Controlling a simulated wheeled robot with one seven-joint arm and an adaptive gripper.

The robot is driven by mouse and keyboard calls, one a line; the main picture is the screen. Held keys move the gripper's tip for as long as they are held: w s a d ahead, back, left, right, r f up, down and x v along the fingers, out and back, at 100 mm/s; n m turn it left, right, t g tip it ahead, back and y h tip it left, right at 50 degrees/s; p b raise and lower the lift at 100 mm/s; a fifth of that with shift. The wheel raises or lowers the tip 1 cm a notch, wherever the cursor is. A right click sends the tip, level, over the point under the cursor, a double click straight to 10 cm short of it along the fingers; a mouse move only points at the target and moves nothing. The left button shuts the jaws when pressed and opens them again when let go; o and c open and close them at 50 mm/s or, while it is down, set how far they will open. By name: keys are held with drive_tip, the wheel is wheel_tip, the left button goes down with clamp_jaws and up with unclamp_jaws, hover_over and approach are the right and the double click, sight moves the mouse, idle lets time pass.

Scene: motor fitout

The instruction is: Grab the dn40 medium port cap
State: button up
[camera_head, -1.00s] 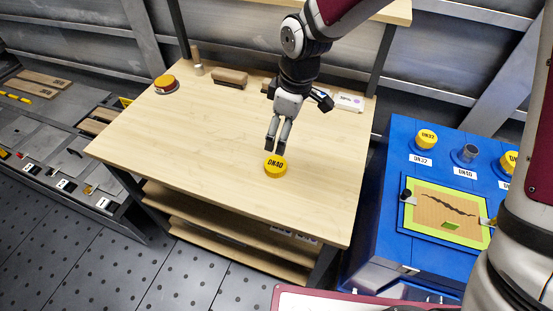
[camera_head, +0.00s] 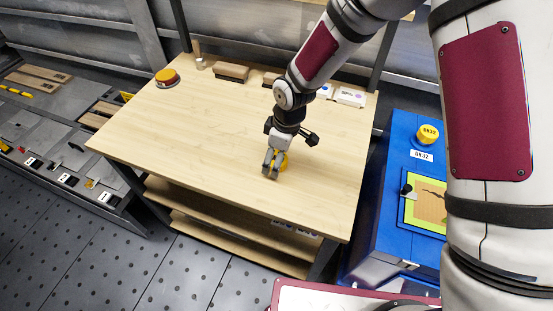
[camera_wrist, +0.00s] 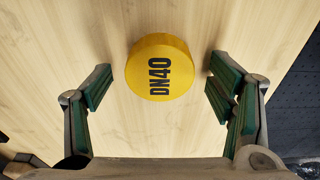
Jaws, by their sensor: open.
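The yellow DN40 cap (camera_wrist: 160,68) lies flat on the wooden table, label facing up, in the wrist view. It sits between and slightly beyond my open fingertips, with clear gaps on both sides. In the head view the cap (camera_head: 283,161) is partly hidden behind my gripper (camera_head: 271,174). My gripper also shows in the wrist view (camera_wrist: 160,78), its two green-padded fingers spread apart and holding nothing.
The wooden table (camera_head: 200,135) is mostly clear around the cap. A blue stand (camera_head: 393,150) with a yellow DN32 cap (camera_head: 427,134) is at the right.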

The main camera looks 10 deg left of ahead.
drive_tip(key=shift+f, duration=0.15)
drive_tip(key=c, duration=0.9)
